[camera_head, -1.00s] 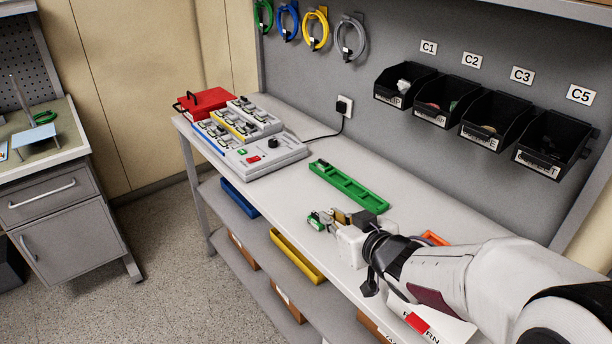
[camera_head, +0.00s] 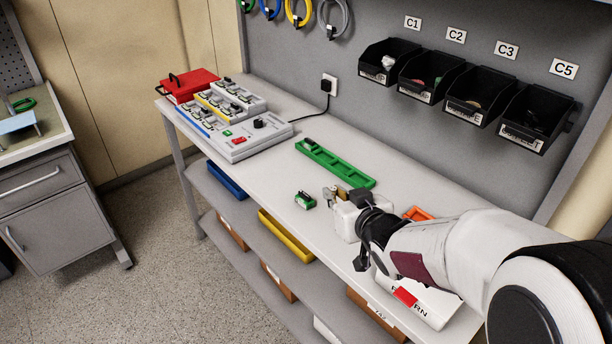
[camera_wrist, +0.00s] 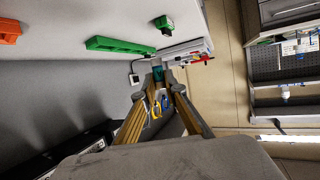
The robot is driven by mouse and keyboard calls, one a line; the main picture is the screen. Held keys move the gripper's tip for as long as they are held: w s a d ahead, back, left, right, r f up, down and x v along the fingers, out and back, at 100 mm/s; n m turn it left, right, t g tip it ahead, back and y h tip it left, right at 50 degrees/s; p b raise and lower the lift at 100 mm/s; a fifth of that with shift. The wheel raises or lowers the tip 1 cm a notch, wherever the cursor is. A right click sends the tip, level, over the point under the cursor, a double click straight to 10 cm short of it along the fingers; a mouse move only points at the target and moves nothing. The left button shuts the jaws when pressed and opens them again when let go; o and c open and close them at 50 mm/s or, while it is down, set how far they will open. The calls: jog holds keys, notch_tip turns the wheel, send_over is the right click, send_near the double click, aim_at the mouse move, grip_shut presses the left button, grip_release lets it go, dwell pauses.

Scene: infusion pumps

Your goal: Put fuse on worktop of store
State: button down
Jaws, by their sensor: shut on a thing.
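My gripper (camera_head: 328,194) is over the long grey-white worktop (camera_head: 270,172), short of the green tray. It also shows in the wrist view (camera_wrist: 160,78), where its brass-coloured fingers are closed on a small teal piece (camera_wrist: 157,73), which I take to be the fuse. Its shape is mostly hidden by the fingers, and in the head view I cannot make it out. A small green block with a dark top (camera_head: 305,200) lies on the worktop just left of the gripper, apart from it. The block also shows in the wrist view (camera_wrist: 163,22).
A long green tray (camera_head: 335,163) lies behind the gripper. A grey device station (camera_head: 240,147) and a red box (camera_head: 190,86) stand at the far left end. Black bins (camera_head: 540,118) hang on the back wall. An orange tray (camera_head: 418,213) is beside my arm.

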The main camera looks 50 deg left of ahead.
jog(key=shift+f, duration=3)
jog(key=shift+f, duration=1.9)
jog(key=shift+f, duration=0.1)
jog(key=c, duration=2.1)
grip_release()
jog(key=shift+s+d+r, duration=0.15)
jog(key=shift+d+r, duration=0.15)
jog(key=shift+v, duration=5.65)
jog(key=shift+r, duration=0.1)
